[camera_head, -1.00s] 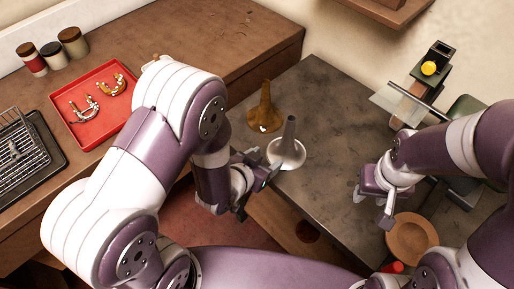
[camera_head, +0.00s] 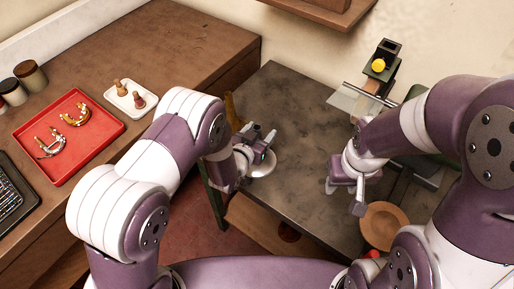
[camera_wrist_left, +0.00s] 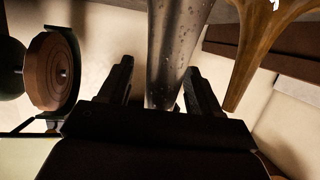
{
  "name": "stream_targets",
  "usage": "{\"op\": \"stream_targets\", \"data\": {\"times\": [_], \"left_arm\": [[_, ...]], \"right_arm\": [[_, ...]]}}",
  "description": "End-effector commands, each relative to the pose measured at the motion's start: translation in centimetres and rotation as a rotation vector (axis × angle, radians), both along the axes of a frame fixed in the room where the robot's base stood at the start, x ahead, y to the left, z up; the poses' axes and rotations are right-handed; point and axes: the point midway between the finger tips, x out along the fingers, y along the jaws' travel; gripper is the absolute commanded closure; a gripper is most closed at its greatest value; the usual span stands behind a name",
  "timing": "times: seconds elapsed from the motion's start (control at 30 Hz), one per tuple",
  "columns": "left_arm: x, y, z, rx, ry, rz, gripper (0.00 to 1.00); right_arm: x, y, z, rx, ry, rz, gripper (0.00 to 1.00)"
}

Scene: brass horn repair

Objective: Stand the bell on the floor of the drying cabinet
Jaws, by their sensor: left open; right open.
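A silver-grey bell (camera_head: 262,167) stands flared end down on the dark bench top, mostly hidden behind my left gripper in the head view. My left gripper (camera_head: 262,138) is open at its narrow upper end. In the left wrist view the grey bell's stem (camera_wrist_left: 175,45) shows between the open fingers (camera_wrist_left: 160,72); I cannot tell whether they touch it. A brass bell (camera_head: 231,108) stands just behind, mostly hidden by my left arm; it also shows in the wrist view (camera_wrist_left: 255,45). My right gripper (camera_head: 344,196) is open and empty above the bench's right part. I cannot identify the drying cabinet.
A round wooden dish (camera_head: 383,222) lies near my right gripper. On the left counter are a red tray (camera_head: 105,126) with horn-shaped parts and a white tray (camera_head: 122,101). The bench's middle (camera_head: 310,130) is clear.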

Motion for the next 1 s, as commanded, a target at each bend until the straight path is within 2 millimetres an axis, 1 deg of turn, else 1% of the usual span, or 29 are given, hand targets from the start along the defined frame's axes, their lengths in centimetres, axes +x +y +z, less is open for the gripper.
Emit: {"op": "stream_targets", "data": {"times": [0.1,0.13,0.17,0.2,0.27,0.3,0.33,0.67,0.77,0.87,0.9,0.93,1.0], "left_arm": [[0.0,0.0,0.0,0.000,0.000,0.000,0.37],[0.0,0.0,0.0,0.000,0.000,0.000,0.40],[0.0,0.0,0.0,0.000,0.000,0.000,0.50],[0.0,0.0,0.0,0.000,0.000,0.000,0.63],[0.0,0.0,0.0,0.000,-0.001,0.000,0.82],[0.0,0.0,0.0,0.000,-0.001,0.000,0.95],[0.0,0.0,0.0,0.000,-0.001,0.000,1.00],[0.0,0.0,0.4,-0.001,-0.003,0.000,1.00],[0.1,0.0,1.3,-0.003,-0.005,0.000,1.00],[0.1,0.0,3.0,-0.003,-0.009,0.000,1.00],[0.1,0.0,3.8,-0.002,-0.008,0.000,1.00],[-0.1,-0.2,4.4,-0.003,-0.007,-0.002,1.00],[-1.1,-1.9,5.2,-0.002,-0.007,-0.007,1.00]], "right_arm": [[0.0,0.0,-0.1,0.000,0.000,0.000,0.57],[0.0,0.0,-0.1,0.000,0.000,0.000,0.57],[0.0,0.0,-0.1,0.000,0.000,0.000,0.57],[0.0,0.0,-0.1,0.000,0.000,0.000,0.57],[0.0,0.0,-0.1,0.000,0.000,0.000,0.57],[0.0,0.0,-0.1,0.000,0.000,0.000,0.57],[0.0,0.0,-0.1,0.000,0.000,0.000,0.57],[0.0,0.0,-0.2,0.000,0.000,0.000,0.57],[0.0,0.0,-0.4,0.000,0.000,0.000,0.57],[0.0,0.0,-0.9,0.000,0.000,0.000,0.57],[0.0,0.0,-1.1,0.000,0.000,0.000,0.57],[0.0,0.0,-1.3,0.000,0.000,0.000,0.57],[0.0,0.0,-1.7,0.000,0.000,0.000,0.57]]}}
